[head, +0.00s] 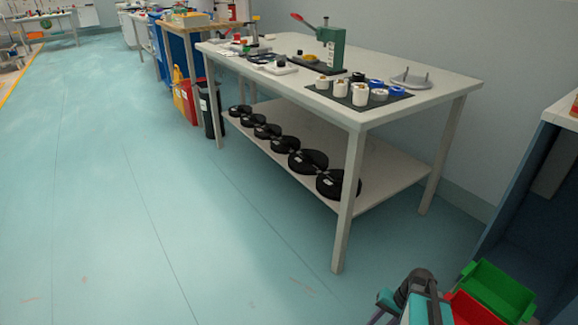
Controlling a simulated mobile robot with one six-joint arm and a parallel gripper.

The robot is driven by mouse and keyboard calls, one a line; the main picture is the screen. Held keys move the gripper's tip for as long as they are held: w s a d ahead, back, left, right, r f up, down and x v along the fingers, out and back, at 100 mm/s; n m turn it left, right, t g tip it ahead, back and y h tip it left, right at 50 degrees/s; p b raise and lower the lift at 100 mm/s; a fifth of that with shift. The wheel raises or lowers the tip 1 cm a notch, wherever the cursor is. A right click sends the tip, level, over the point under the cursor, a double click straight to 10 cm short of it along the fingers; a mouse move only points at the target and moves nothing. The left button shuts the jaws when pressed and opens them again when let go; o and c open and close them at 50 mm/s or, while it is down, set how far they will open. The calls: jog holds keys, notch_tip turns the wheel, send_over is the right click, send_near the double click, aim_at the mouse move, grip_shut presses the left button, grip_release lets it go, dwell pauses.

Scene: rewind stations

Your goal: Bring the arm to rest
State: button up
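Part of my arm, dark grey and teal, shows at the bottom right edge of the head view, low and close to my body. It is cut off by the frame's lower edge. The fingers of my gripper cannot be made out, so what it holds, if anything, is hidden. The visible part of the arm is apart from the workbench (430,105).
The workbench carries a green press (331,47), white and blue cups (360,94) and a grey plate (411,80). Black reels (308,161) lie on its lower shelf. A green bin (497,290) and red bin (475,308) are beside my arm. Open floor (130,190) lies left.

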jog(key=w+a+r+n+h, duration=0.2)
jog(key=w+a+r+n, duration=0.15)
jog(key=a, duration=0.25)
jog(key=w+a+r+n+h, duration=0.2)
jog(key=w+a, duration=0.2)
jog(key=a, duration=0.3)
jog(key=s+r+g+p, duration=0.2)
jog(key=s+r+p, duration=0.4)
jog(key=s+p, duration=0.7)
jog(key=s+r+g+p, duration=0.2)
jog(key=s+r+p, duration=0.4)
jog(key=s+p, duration=0.7)
jog(key=p, duration=0.4)
jog(key=shift+d+g, duration=0.25)
jog(key=shift+g, duration=0.05)
jog(key=shift+d+r, duration=0.1)
jog(key=shift+d, duration=0.05)
